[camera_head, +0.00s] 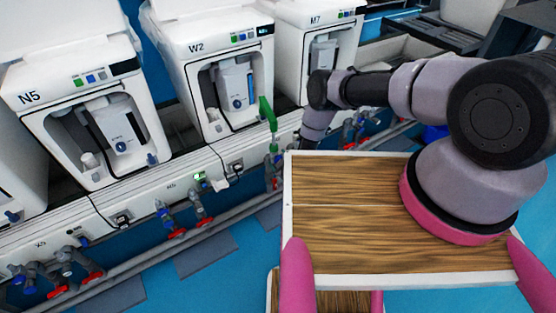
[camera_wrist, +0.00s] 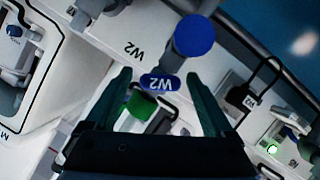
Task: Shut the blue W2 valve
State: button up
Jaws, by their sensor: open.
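The blue W2 valve handle (camera_wrist: 160,84), with W2 in white letters, is in the middle of the wrist view. A grey valve body with a round blue cap (camera_wrist: 194,36) extends up and right from it. My gripper (camera_wrist: 158,76) is open, with one dark green finger on each side of the handle. Gaps show between the fingers and the handle, and I cannot tell whether either touches it. A green knob (camera_wrist: 141,104) lies just below the handle, between the fingers. In the head view the blue handle cannot be made out clearly beside my arm and the bright green parts.
The white W2 machine (camera_head: 222,75) stands between N5 (camera_head: 75,85) and M7 (camera_head: 318,35). Red-handled and blue-handled valves (camera_head: 170,220) line the rail below. My wood-topped platform fills the lower right. A cable runs near a socket (camera_wrist: 240,98) right of the gripper.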

jog(key=shift+c, duration=0.3)
jog(key=c, duration=1.3)
jog(key=shift+m, duration=0.3)
jog(key=shift+d+m+g+y, duration=0.1)
jog(key=shift+m+g+y, duration=0.25)
jog(key=shift+m, duration=0.35)
jog(key=shift+m+g+y, duration=0.45)
jog(key=shift+m+y, duration=0.3)
jog(key=shift+m, duration=0.15)
